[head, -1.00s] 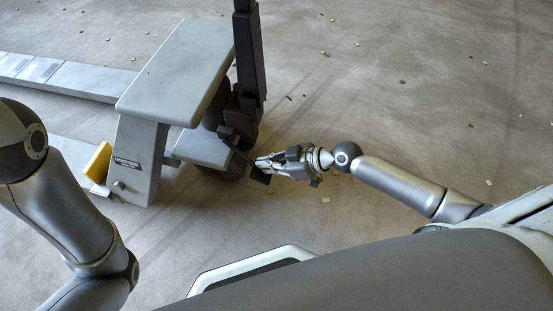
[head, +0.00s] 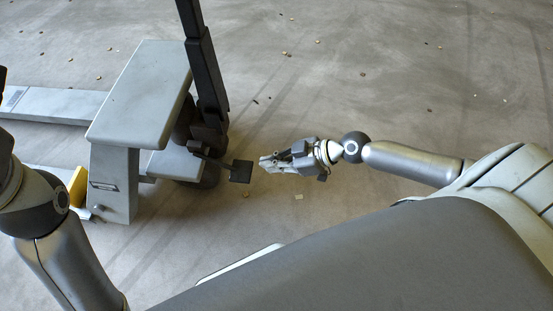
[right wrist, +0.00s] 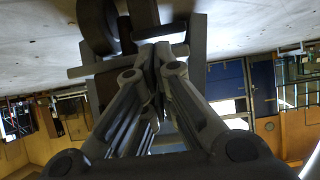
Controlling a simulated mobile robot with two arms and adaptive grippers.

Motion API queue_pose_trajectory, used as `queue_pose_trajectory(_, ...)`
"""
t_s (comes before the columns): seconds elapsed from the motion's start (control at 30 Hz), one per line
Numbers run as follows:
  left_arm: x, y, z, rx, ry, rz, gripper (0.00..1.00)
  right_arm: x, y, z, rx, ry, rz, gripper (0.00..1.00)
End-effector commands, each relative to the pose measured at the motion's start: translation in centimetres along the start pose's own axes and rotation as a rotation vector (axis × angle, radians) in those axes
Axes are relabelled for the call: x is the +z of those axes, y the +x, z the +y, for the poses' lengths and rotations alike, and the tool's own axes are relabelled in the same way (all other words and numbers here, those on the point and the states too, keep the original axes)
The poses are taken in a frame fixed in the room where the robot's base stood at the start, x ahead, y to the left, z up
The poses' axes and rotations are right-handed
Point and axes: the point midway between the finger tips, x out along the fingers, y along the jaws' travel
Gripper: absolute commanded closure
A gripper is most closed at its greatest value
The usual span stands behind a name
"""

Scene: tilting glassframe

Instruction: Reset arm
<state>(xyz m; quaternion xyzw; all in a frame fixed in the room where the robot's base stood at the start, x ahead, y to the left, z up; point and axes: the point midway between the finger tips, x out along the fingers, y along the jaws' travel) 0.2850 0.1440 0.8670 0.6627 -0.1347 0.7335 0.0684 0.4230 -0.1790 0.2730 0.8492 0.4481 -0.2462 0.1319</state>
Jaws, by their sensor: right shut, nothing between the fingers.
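My right gripper (head: 270,163) reaches in from the right in the head view, low over the floor. It is shut and empty, just right of a small black pedal plate (head: 241,171) on the pallet jack (head: 140,95), with a small gap between them. The right wrist view shows its fingers (right wrist: 155,60) closed together, with dark parts of the jack behind them. My left arm shows at the left edge of the head view; its gripper is out of the frame.
The grey pallet jack stands at left with a dark upright handle (head: 205,70), a yellow block (head: 77,188) and a fork (head: 50,104) running left. The concrete floor (head: 400,80) behind and to the right is open, with small scattered bits.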

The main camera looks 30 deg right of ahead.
Motion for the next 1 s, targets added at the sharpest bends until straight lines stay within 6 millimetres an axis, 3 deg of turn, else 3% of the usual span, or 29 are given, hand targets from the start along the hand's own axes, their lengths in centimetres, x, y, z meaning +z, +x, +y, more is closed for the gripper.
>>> queue_pose_trajectory(0.2,0.1,-0.1,0.0,-0.002,-0.001,-0.005,0.6,0.1,-1.1,0.0,0.001,-0.001,0.001,1.0)
queue_pose_trajectory(0.77,0.1,-0.1,0.0,0.0,0.0,-0.006,0.6,0.0,-1.0,0.0,0.002,-0.001,0.004,1.0)
queue_pose_trajectory(0.87,0.2,0.0,-0.1,-0.003,-0.001,-0.014,0.6,-1.3,-0.8,0.0,0.028,-0.002,0.032,1.0)
queue_pose_trajectory(0.97,0.5,-0.2,-0.2,-0.011,-0.004,-0.035,0.6,-4.7,-0.4,0.2,0.102,-0.001,0.115,1.0)
queue_pose_trajectory(1.0,0.7,-0.3,-0.3,-0.015,-0.005,-0.046,0.6,-6.7,-0.4,0.3,0.145,0.0,0.167,1.0)
